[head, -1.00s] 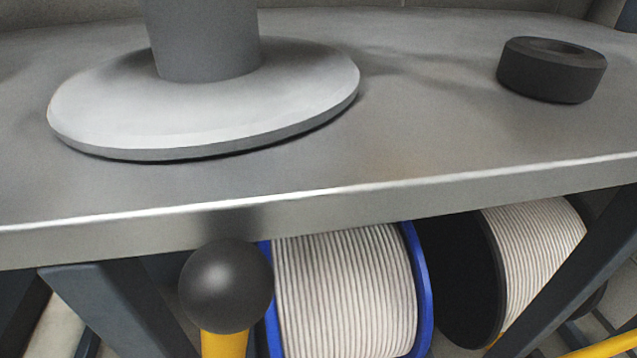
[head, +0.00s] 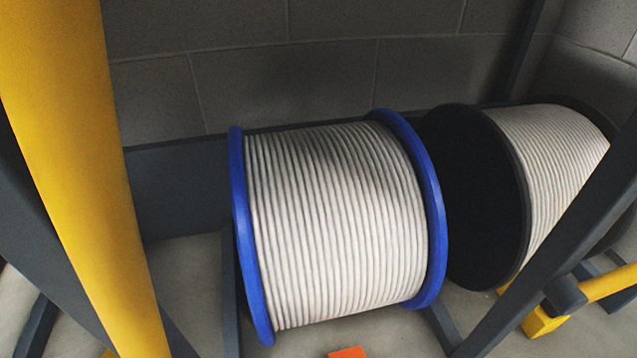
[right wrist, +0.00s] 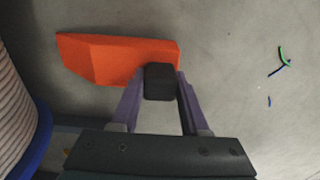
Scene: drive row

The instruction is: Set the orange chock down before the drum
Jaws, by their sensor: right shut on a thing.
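The drum (head: 335,225) has blue flanges and is wound with pale cable. My right gripper (right wrist: 160,80) is shut on the dark block at one end of the orange chock (right wrist: 115,58), which extends to the left of the fingers. A small orange piece of the chock (head: 347,352) shows at the bottom of the head view, in front of the drum. I cannot tell whether the chock touches the floor. My left gripper is not in view.
A second, black-flanged drum (head: 545,175) stands to the right behind a dark slanted leg (head: 560,240). A yellow post (head: 85,170) crosses the left side. Yellow frame parts (head: 545,322) are at lower right. Small cable scraps (right wrist: 280,65) lie on the open grey floor.

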